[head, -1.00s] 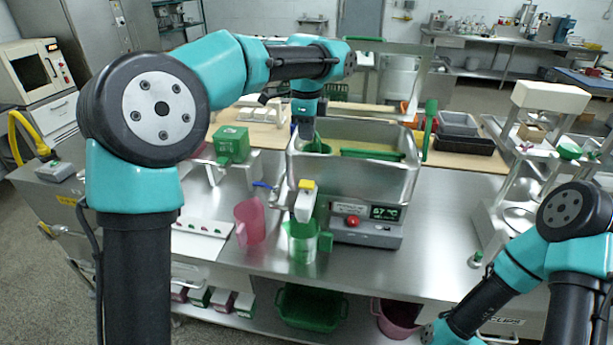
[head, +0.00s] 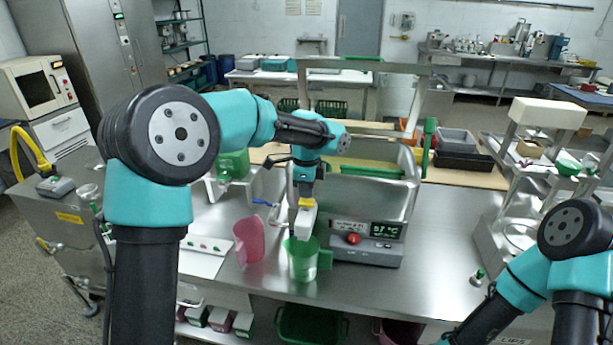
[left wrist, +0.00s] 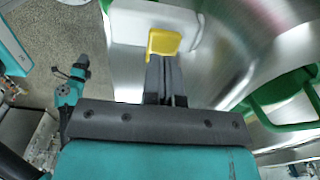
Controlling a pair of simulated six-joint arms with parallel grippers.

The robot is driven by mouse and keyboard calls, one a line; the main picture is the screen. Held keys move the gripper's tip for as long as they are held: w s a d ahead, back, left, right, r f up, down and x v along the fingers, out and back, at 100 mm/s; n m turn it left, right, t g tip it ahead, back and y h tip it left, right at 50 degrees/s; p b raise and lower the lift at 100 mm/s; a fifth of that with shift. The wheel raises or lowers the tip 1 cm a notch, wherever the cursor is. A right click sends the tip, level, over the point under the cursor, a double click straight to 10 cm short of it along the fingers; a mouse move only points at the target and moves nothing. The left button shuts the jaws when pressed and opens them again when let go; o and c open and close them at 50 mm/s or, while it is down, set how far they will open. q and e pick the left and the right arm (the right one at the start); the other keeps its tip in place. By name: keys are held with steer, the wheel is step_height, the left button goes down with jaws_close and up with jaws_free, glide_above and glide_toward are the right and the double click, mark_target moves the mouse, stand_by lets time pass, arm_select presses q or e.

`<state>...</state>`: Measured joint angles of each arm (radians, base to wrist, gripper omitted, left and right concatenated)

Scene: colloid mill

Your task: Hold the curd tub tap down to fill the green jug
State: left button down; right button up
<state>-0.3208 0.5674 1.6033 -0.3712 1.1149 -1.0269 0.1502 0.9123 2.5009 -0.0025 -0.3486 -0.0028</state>
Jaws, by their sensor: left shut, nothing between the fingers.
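The curd tub (head: 350,192) is a steel vat with yellowish contents and a front display. Its white tap (head: 305,221) with a yellow top (head: 307,204) sticks out at its front left. The green jug (head: 301,262) stands on the steel bench under the tap, its handle to the right. My left gripper (head: 304,197) points down at the yellow tap top, shut and empty. In the left wrist view the closed fingers (left wrist: 164,68) reach the yellow piece (left wrist: 164,42) and seem to touch it. My right gripper is out of view; only its arm shows.
A pink jug (head: 250,240) stands left of the green jug. A green box (head: 233,165) sits on a stand behind it. A white sheet (head: 207,246) with small coloured items lies at left. A balance-like stand (head: 509,213) is at right.

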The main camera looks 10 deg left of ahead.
arm_select(q)
steer(key=shift+f, duration=0.8)
